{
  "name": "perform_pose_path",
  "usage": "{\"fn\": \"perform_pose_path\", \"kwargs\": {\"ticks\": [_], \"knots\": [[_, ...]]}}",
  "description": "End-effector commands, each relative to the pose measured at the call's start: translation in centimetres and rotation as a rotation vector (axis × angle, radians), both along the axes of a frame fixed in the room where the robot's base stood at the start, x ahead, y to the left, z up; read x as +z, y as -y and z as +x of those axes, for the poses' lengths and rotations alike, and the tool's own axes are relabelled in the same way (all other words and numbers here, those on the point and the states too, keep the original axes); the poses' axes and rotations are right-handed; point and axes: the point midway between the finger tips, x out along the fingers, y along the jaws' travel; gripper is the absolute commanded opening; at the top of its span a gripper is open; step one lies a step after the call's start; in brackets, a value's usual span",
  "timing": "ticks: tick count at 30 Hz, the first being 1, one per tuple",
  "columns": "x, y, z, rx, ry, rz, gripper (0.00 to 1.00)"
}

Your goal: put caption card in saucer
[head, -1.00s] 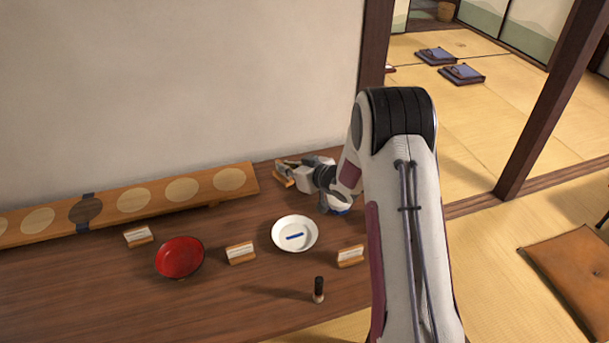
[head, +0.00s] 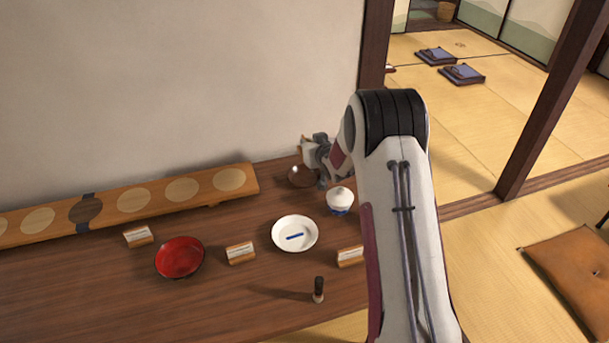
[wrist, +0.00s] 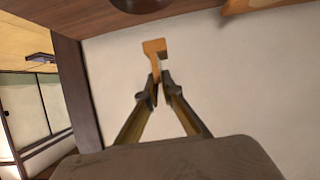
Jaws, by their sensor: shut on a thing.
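My gripper (wrist: 160,88) is shut on a small wooden caption card holder (wrist: 153,47), which sticks out beyond the fingertips in the wrist view. In the head view my gripper (head: 308,146) is raised at the back right of the table, by the wall, and only a sliver of the held piece shows. The white saucer (head: 305,246) lies on the table in front of the gripper and to its left, with a short blue bar in its middle. Other caption cards stand left of the saucer (head: 240,253), right of it (head: 350,256) and farther left (head: 138,236).
A red bowl (head: 180,258) is left of the saucer. A dark round pot (head: 301,177) and a white lidded cup (head: 340,201) stand below the gripper. A small dark bottle (head: 318,290) is in front. A long board with discs (head: 160,194) lies along the wall.

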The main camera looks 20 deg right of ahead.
Motion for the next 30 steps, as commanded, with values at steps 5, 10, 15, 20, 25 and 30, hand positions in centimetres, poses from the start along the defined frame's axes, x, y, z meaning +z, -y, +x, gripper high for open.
{"fn": "perform_pose_path", "kwargs": {"ticks": [5, 10, 15, 20, 25, 30], "knots": [[-0.1, 0.0, 0.0, 0.000, 0.000, 0.000, 0.00], [-1.1, 0.0, 0.0, 0.001, -0.002, 0.000, 0.00], [-3.2, 0.0, 0.0, 0.000, -0.003, 0.001, 0.00], [-5.1, 0.0, 0.0, 0.001, -0.002, 0.000, 0.00], [-6.2, 0.0, 0.0, 0.001, 0.000, 0.000, 0.00], [-6.2, 0.0, 0.0, 0.001, 0.001, 0.000, 0.00]]}}
